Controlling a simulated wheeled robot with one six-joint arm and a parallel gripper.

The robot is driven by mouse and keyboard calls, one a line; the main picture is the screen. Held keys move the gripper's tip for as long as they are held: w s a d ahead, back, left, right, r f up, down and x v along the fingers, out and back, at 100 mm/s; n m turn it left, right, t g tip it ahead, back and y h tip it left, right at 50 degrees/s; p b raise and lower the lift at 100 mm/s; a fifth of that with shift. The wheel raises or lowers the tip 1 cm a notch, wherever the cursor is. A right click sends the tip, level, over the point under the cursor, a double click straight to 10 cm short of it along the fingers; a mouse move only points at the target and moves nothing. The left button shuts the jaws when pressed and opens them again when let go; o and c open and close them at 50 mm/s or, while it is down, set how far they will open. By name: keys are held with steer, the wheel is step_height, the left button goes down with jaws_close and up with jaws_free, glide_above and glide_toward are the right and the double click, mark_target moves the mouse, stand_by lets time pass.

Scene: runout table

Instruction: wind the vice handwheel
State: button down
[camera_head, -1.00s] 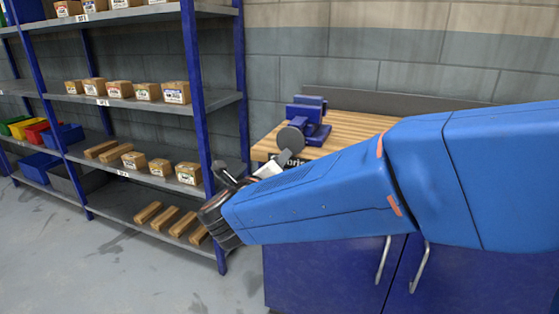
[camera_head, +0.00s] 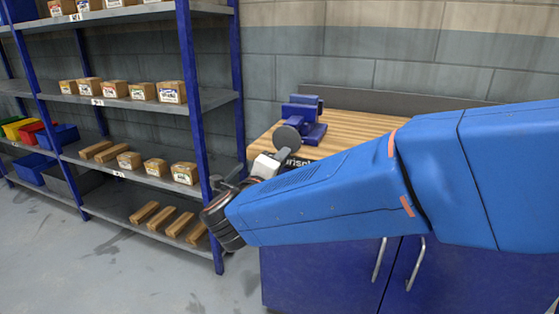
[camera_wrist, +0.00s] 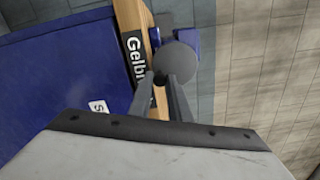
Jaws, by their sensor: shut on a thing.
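The blue vice (camera_head: 303,113) stands on the wooden top of a bench. Its handwheel (camera_head: 287,138) is a grey disc on the vice's near side. In the wrist view the handwheel (camera_wrist: 176,60) is straight ahead, with the blue vice body (camera_wrist: 188,40) partly behind it. My gripper (camera_head: 291,153) is at the lower edge of the handwheel in the head view. In the wrist view my gripper (camera_wrist: 162,84) has its two dark fingers reaching to the disc's near edge, shut on the handwheel. The exact contact is small and partly hidden.
The wooden bench top (camera_head: 350,125) is bare right of the vice, above a blue cabinet (camera_head: 320,275) with metal handles. A shelf rack (camera_head: 215,100) with boxes stands close on the left. A block wall (camera_head: 400,60) is behind. My blue arm covers much of the bench.

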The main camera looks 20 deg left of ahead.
steer(key=shift+d+r+n, duration=0.1)
steer(key=shift+d+n, duration=0.1)
steer(key=shift+n, duration=0.4)
steer(key=n, duration=0.3)
steer(key=shift+d+r, duration=0.25)
steer(key=shift+d, duration=0.1)
steer(key=shift+n, duration=0.3)
steer(key=shift+d+r+n, duration=0.15)
steer(key=shift+r+n, duration=0.05)
steer(key=shift+n, duration=0.65)
steer(key=shift+d+r+n, duration=0.15)
steer(key=shift+n, duration=0.7)
steer(key=shift+d+r+n, duration=0.1)
steer(key=shift+r+n, duration=0.1)
steer(key=shift+n, duration=0.65)
steer(key=shift+d+r+n, duration=0.1)
steer(key=shift+r+n, duration=0.1)
steer(key=shift+n, duration=0.65)
